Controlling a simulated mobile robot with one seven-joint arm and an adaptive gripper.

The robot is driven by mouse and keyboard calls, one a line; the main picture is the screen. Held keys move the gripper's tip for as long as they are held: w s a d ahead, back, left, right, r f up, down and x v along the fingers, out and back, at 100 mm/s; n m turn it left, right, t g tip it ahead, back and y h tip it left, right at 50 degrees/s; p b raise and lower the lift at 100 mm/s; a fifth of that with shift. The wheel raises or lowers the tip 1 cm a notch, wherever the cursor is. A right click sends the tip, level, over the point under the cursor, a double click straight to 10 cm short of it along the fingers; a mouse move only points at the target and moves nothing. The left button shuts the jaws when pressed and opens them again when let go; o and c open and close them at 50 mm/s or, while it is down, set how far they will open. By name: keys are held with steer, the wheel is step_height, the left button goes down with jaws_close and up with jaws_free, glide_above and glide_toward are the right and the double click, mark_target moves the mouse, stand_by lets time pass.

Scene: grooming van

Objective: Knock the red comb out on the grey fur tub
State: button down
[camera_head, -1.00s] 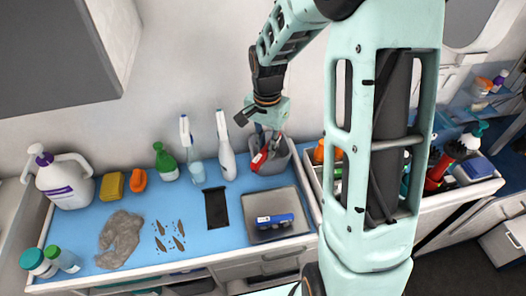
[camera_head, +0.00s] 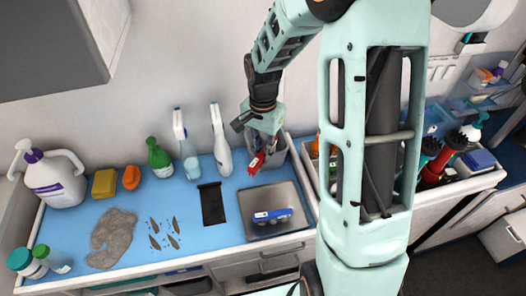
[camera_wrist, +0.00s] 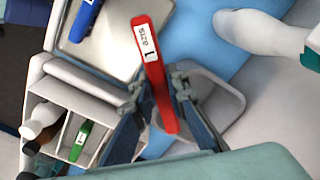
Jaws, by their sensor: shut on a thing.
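My gripper (camera_wrist: 160,90) is shut on the red comb (camera_wrist: 154,65), which has a white label reading "size 1". The comb sticks out past the fingers in the wrist view. The grey fur tub (camera_wrist: 225,92) lies behind and beside the comb there, partly hidden by the right finger. In the head view the gripper (camera_head: 262,138) is above the tub (camera_head: 279,157) by the back wall, and the red comb (camera_head: 257,161) overlaps the tub's front left side. I cannot tell whether the comb touches the rim.
A metal tray (camera_head: 285,198) holding a blue comb (camera_head: 272,215) is in front of the tub. A white spray bottle (camera_head: 221,150) stands close on its left. A divided caddy holds a green comb (camera_wrist: 80,140). A fur clump (camera_head: 112,232) lies on the blue mat at left.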

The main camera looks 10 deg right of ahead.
steer(key=shift+f+b, duration=0.55)
stand_by(1.1)
steer(key=shift+r+p, duration=0.7)
steer(key=shift+r, duration=0.35)
steer(key=shift+f+b, duration=0.95)
steer(key=shift+f, duration=0.15)
stand_by(0.9)
steer(key=shift+r+p, duration=2.1)
steer(key=shift+r, duration=1)
